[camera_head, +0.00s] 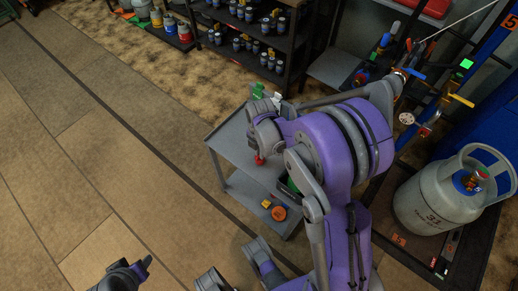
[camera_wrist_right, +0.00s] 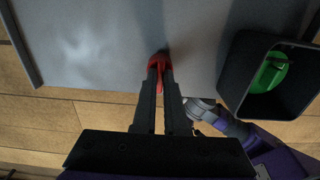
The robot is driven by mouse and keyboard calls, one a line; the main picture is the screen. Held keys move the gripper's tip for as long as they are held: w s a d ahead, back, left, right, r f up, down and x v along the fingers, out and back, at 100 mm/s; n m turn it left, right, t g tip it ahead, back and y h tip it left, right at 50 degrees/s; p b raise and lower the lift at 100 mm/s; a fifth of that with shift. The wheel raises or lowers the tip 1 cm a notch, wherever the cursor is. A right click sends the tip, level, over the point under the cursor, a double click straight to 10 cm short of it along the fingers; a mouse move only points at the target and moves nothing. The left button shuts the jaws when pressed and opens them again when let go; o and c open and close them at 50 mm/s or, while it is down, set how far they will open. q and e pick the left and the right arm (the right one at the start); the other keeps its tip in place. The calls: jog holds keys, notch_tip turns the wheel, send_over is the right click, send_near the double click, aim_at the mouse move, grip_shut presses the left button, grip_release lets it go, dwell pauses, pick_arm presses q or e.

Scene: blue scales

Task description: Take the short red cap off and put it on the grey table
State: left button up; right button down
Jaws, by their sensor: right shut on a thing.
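The short red cap (camera_head: 259,159) is in my right gripper (camera_head: 260,151), over the near part of the grey table (camera_head: 228,137). In the right wrist view the red cap (camera_wrist_right: 158,61) sits between the fingertips of my right gripper (camera_wrist_right: 160,72), which is shut on it. The grey table top (camera_wrist_right: 95,45) lies behind it, with a dark shadow close by the cap; I cannot tell whether the cap touches the surface. My left gripper (camera_head: 138,268) is at the bottom left over the floor, away from the table; its jaw opening is unclear.
A dark bin (camera_wrist_right: 232,75) with a green item (camera_wrist_right: 270,70) stands right of the cap in the wrist view. An orange piece (camera_head: 279,213) and a yellow piece (camera_head: 266,203) lie below. A grey gas cylinder (camera_head: 437,205) stands right. Shelves (camera_head: 240,62) stand behind.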

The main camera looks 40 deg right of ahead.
jog(key=shift+f, duration=0.55)
jog(key=c, duration=0.9)
grip_release()
notch_tip(320, 180, up, 11)
jog(key=shift+f+p, duration=0.1)
jog(key=shift+p, duration=1.1)
